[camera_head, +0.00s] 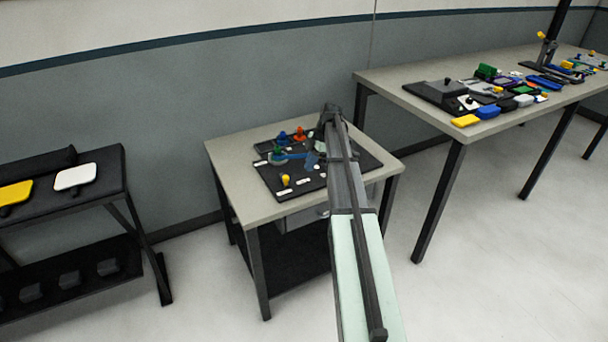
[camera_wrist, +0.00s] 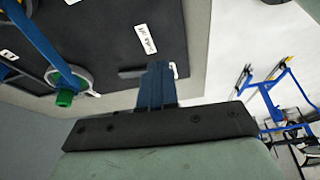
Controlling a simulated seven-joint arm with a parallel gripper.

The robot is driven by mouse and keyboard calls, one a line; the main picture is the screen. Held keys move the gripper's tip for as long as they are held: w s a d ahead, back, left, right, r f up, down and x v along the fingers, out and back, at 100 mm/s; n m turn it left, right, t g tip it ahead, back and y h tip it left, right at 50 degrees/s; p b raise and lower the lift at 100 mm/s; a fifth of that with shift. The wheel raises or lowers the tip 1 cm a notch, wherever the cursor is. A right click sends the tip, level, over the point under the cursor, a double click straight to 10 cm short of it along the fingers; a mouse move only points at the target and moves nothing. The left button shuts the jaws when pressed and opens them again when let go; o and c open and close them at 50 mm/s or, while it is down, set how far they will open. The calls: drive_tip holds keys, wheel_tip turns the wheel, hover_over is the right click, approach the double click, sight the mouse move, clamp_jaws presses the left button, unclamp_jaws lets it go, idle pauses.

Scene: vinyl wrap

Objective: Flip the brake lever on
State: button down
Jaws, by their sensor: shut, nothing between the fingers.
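A dark control board (camera_head: 268,178) lies on a small table. In the wrist view, my gripper (camera_wrist: 157,66) has its blue fingers together, empty, over the board (camera_wrist: 105,25) near its edge. A short dark bar (camera_wrist: 130,73), possibly the brake lever, lies just left of the fingertips. I cannot tell whether they touch or which way it is set. A white label (camera_wrist: 146,39) with small text is above the fingers, and part of another label (camera_wrist: 173,70) shows to their right. In the head view, my arm covers the board's right part.
A blue lever with a green knob (camera_wrist: 64,97) is left of my fingers in the wrist view. A yellow knob (camera_head: 285,180) and a red-orange knob (camera_head: 300,134) stand on the board. A long table (camera_head: 390,86) with several items is at the right, and a black rack (camera_head: 100,180) at the left.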

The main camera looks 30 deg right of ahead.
drive_tip(key=shift+v, duration=2.1)
drive_tip(key=shift+s, duration=0.1)
drive_tip(key=shift+a, duration=0.1)
